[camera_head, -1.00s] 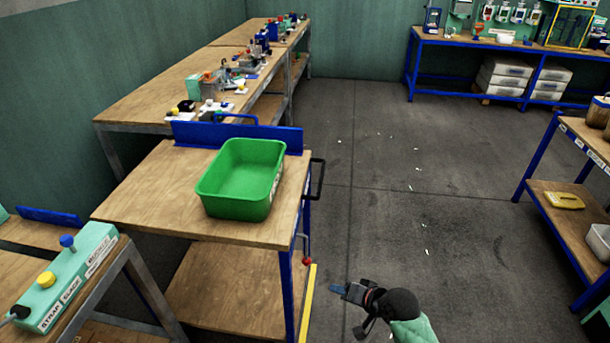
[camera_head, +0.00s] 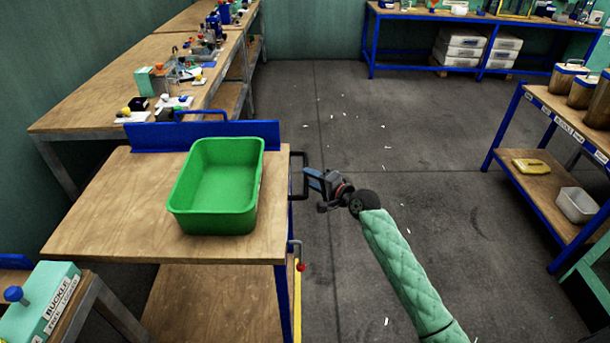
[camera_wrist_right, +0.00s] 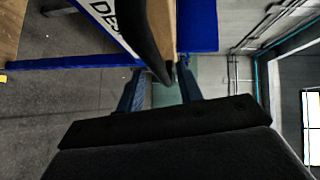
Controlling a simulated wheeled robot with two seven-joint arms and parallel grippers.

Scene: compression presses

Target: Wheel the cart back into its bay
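The cart (camera_head: 110,215) has a wooden top, blue legs, a raised blue back panel and a lower shelf. A green bin (camera_head: 218,187) sits on its top. A black handle (camera_head: 297,176) sticks out from its right side. My right gripper (camera_head: 308,180) is at the handle, with its arm reaching in from the lower right. In the right wrist view its two blue fingers (camera_wrist_right: 160,85) are apart, and the black handle (camera_wrist_right: 150,45) reaches down to the gap between their tips. Whether they touch it is not clear. My left gripper is out of view.
Benches with small parts (camera_head: 100,95) run along the left wall behind the cart. A yellow floor line (camera_head: 297,310) and a red-knobbed lever (camera_head: 301,267) show at the cart's right side. Open floor (camera_head: 400,180) lies right, before a blue-framed shelf (camera_head: 540,190).

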